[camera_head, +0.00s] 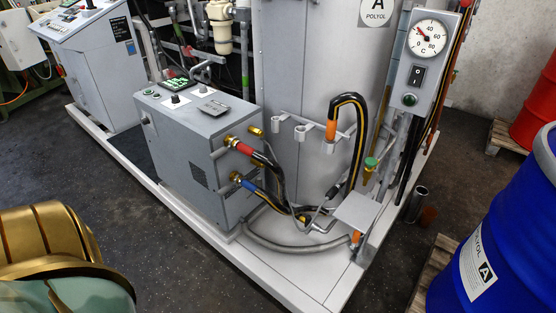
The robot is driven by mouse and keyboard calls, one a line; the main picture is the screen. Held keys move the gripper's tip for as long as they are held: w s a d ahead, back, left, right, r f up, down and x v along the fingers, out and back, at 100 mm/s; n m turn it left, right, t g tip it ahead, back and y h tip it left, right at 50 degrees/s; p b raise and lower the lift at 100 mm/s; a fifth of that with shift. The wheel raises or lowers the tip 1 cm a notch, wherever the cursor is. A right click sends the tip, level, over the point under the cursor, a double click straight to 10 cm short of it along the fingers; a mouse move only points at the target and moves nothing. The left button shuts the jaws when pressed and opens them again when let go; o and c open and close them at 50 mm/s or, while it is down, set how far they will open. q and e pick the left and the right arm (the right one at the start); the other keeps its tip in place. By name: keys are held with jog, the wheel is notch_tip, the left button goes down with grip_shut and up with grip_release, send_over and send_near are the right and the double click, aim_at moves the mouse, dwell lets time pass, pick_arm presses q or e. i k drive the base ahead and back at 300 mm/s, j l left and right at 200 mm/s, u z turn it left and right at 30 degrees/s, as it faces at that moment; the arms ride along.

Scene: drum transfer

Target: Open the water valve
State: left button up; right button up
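The water valve cannot be told for certain. A grey cabinet unit (195,150) stands on the white platform, with pipe fittings on its right side. These are a small brass fitting (256,131), a red coupling (243,149) and a blue coupling (247,186). Black hoses (276,178) run from the couplings towards the tank. Neither gripper is in view.
A tank (300,65) labelled A POLYOL rises behind the unit. A gauge panel (421,62) stands right of it. A blue drum (510,235) and a red drum (541,106) stand at the right on pallets. The white platform edge (185,220) borders dark open floor.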

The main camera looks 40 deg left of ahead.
aim_at(308, 218)
jog(key=u, duration=1)
